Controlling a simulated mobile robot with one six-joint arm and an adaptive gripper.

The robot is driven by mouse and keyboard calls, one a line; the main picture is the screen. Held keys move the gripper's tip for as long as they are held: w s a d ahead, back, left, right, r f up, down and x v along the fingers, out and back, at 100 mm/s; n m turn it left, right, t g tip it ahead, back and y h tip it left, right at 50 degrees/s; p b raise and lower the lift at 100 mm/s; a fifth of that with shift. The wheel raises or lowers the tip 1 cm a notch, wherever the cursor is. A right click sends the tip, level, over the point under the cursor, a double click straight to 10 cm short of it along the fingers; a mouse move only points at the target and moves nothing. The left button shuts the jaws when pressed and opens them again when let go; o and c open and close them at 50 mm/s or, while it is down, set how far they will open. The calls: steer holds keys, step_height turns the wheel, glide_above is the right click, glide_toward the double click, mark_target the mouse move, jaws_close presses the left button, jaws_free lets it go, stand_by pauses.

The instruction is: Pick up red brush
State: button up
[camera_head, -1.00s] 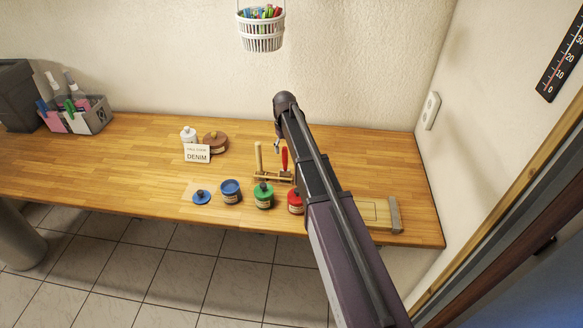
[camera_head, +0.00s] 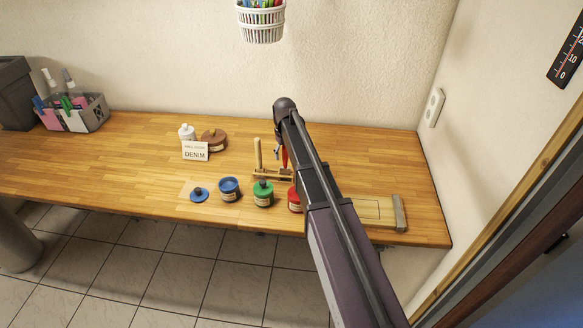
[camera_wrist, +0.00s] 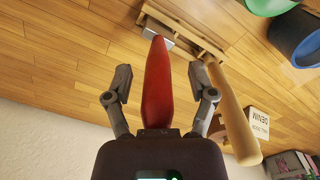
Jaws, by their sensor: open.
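The red brush (camera_wrist: 157,85) stands in a small wooden holder (camera_wrist: 185,28) on the bench. In the wrist view its red handle lies between the two open fingers of my gripper (camera_wrist: 162,92), with a gap on both sides. In the head view only a sliver of the red brush (camera_head: 285,158) shows beside my arm, which hides most of my gripper. A pale wooden-handled tool (camera_wrist: 235,112) stands in the same holder, close beside one finger; it also shows in the head view (camera_head: 258,153).
Blue (camera_head: 229,189), green (camera_head: 263,194) and red (camera_head: 294,200) jars stand along the bench's front. A DENIM card (camera_head: 195,151), white bottle (camera_head: 187,133) and brown round container (camera_head: 214,140) stand left. A wide wooden brush-like tool (camera_head: 375,211) lies right.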

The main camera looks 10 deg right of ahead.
steer(key=shift+f, duration=0.3)
steer(key=shift+r, duration=0.1)
jaws_close()
stand_by(0.4)
